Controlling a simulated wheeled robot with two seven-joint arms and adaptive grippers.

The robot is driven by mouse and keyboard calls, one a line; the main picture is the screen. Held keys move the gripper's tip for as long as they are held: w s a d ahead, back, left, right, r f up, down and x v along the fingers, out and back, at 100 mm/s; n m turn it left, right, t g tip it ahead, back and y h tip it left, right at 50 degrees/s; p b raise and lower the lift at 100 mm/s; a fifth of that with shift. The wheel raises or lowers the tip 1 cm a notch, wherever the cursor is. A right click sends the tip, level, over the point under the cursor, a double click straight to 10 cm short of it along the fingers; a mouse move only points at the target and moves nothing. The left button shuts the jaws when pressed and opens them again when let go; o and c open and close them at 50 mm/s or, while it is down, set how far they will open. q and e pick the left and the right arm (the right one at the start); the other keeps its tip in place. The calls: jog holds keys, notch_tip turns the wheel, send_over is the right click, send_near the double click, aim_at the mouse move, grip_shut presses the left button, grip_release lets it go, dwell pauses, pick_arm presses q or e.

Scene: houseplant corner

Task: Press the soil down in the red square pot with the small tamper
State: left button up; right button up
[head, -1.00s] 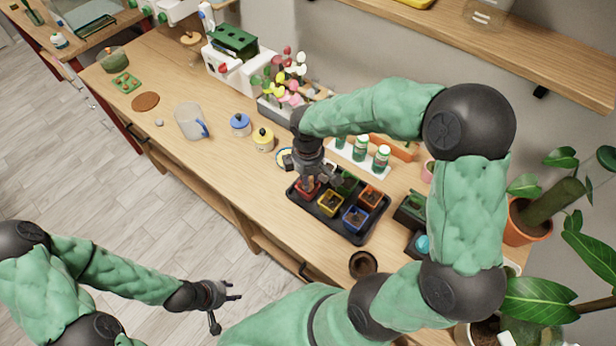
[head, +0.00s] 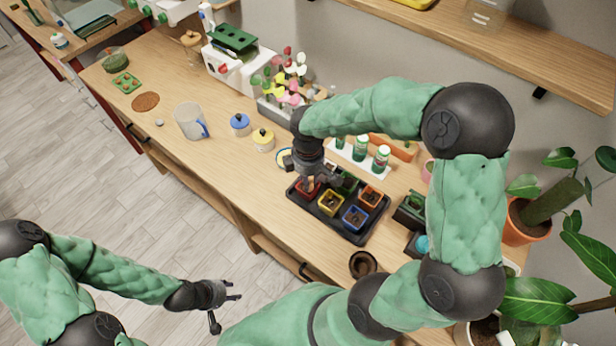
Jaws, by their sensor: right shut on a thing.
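The red square pot (head: 304,193) stands in the left corner of a black tray (head: 338,231) on the wooden bench. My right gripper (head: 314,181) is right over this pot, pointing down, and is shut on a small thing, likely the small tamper. The tamper is mostly hidden by the fingers, and I cannot tell whether it touches the soil. My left gripper (head: 236,291) is open and empty, out in front of the bench over the floor.
A yellow pot (head: 330,203), a blue pot (head: 355,218) and an orange pot (head: 370,197) share the tray. Shaker bottles (head: 381,158) stand behind. A brown bowl (head: 363,264) is near the front edge.

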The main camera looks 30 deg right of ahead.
jog(key=shift+r+p, duration=2.75)
jog(key=shift+r, duration=0.75)
